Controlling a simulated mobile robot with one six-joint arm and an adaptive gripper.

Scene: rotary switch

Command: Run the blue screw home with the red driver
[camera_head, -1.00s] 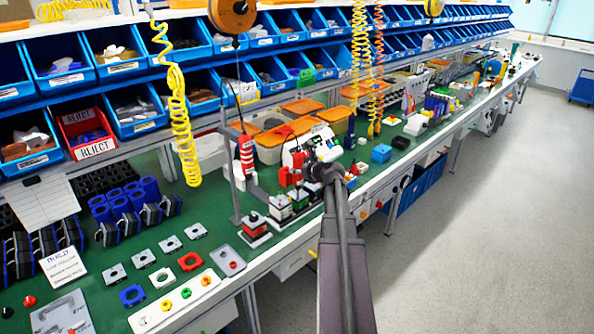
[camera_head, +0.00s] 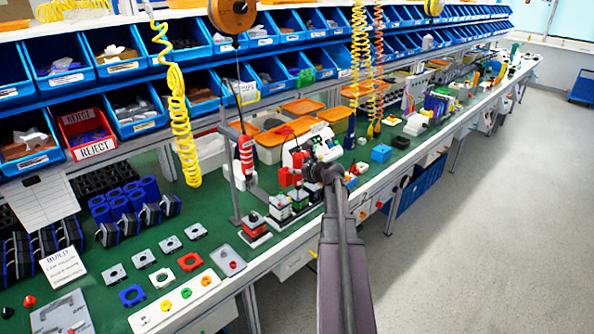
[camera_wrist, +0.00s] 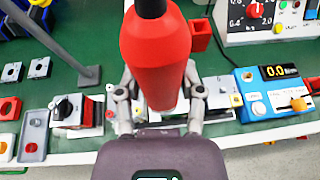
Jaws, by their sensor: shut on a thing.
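A thick red driver (camera_wrist: 155,50) with a black top end stands between the two fingers of my gripper (camera_wrist: 159,95) in the wrist view. The fingers are shut on its body, and it looks roughly upright. In the head view my gripper (camera_head: 314,172) is over the front part of the green bench, beside small red parts; the held driver is hard to make out there. The driver's lower end is hidden behind its own body and my wrist. I cannot make out a blue screw in either view.
A rotary switch with a black knob (camera_wrist: 68,108) stands left of the driver. A blue box with a display (camera_wrist: 270,92) is at right, and a white dial unit (camera_wrist: 265,20) is behind. Another red tool (camera_head: 246,155) hangs by a stand. Open floor lies at right.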

